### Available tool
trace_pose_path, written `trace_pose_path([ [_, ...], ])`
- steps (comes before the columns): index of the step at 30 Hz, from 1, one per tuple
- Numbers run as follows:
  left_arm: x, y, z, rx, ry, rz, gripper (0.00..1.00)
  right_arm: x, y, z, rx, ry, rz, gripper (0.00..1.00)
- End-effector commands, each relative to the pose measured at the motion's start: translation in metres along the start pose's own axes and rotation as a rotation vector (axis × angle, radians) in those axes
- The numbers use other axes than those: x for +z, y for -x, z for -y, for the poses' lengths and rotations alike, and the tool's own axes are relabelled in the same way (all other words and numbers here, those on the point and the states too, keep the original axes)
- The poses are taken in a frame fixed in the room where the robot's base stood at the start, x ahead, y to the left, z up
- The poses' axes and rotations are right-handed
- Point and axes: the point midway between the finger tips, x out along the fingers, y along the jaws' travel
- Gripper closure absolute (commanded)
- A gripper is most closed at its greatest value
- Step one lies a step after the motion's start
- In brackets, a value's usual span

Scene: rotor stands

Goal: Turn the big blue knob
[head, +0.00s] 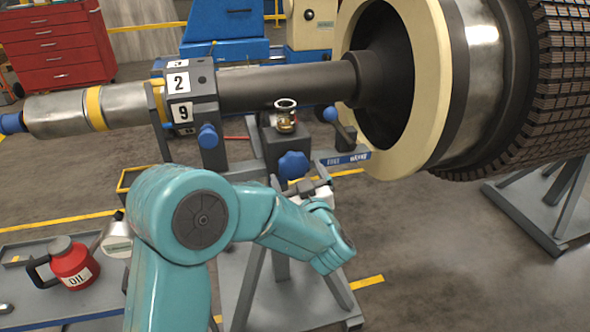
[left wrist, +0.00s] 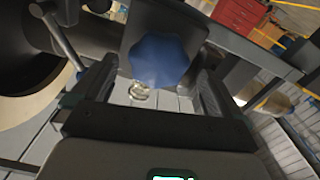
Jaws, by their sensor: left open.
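The big blue knob (head: 293,165) is lobed and sits on the front of a dark block (head: 290,145) on the rotor stand. My left gripper (head: 318,189) is just below and in front of it, partly hidden by my own teal arm. In the left wrist view the knob (left wrist: 160,58) is large, ahead of and between the two open fingers (left wrist: 156,78). A gap shows between the knob and each finger; whether they touch is doubtful only at the tips. My right gripper is in neither view.
A smaller blue knob (head: 208,136) is to the left, and a blue-ended lever (head: 337,122) to the right. A brass and glass fitting (head: 286,116) stands on the block. The rotor shaft (head: 290,84) crosses behind. A red oil can (head: 72,263) stands lower left.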

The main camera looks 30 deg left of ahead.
Motion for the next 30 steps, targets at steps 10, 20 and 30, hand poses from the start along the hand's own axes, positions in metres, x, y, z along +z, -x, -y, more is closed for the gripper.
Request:
trace_pose_path([
  [10,0.0,-0.03,-0.001,0.002,-0.001,0.0,0.0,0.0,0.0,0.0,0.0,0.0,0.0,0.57],
  [20,0.001,-0.03,-0.001,0.002,-0.001,0.001,0.39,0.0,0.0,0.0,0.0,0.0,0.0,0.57],
  [30,0.002,-0.03,-0.001,0.001,0.022,0.001,0.54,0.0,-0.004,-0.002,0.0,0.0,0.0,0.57],
])
